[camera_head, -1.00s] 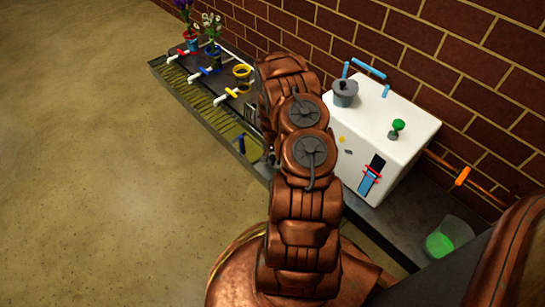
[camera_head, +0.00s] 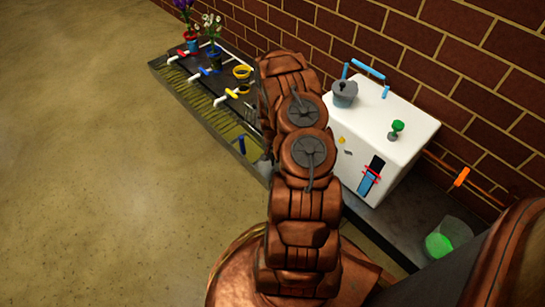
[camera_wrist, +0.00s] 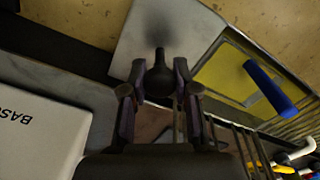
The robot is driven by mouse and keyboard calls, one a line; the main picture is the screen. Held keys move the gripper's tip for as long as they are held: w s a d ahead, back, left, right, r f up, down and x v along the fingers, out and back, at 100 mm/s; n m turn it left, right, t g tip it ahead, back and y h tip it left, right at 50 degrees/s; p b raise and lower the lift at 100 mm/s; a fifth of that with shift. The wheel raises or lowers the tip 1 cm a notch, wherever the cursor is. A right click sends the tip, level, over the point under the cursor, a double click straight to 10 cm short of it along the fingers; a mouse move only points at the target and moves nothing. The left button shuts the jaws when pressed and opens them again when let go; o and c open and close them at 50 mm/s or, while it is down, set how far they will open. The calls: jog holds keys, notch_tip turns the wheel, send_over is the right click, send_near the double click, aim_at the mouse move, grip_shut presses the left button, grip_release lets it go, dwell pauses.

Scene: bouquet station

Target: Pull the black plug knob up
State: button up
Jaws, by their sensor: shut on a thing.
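The black plug knob (camera_wrist: 160,76) shows in the wrist view as a dark rounded bulb with a thin neck pointing up the picture. It sits between the two fingers of my gripper (camera_wrist: 160,91), which is shut on it. A pale grey metal panel (camera_wrist: 190,30) lies behind the knob. I cannot tell from this view how high the knob stands above its seat. In the head view my arm hides the gripper and the knob.
In the wrist view a blue handle (camera_wrist: 270,88) over a yellow area is at right, and a white lettered block (camera_wrist: 38,135) at left. In the head view a white box (camera_head: 395,130) bears a grey pot (camera_head: 344,94). Potted flowers (camera_head: 211,50) stand at the far end.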

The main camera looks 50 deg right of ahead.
jog(key=shift+r+p, duration=0.4)
jog(key=shift+r, duration=0.55)
jog(key=o, duration=0.9)
jog(key=shift+r, duration=0.1)
jog(key=shift+r+p, duration=1.45)
jog(key=shift+r, duration=2.95)
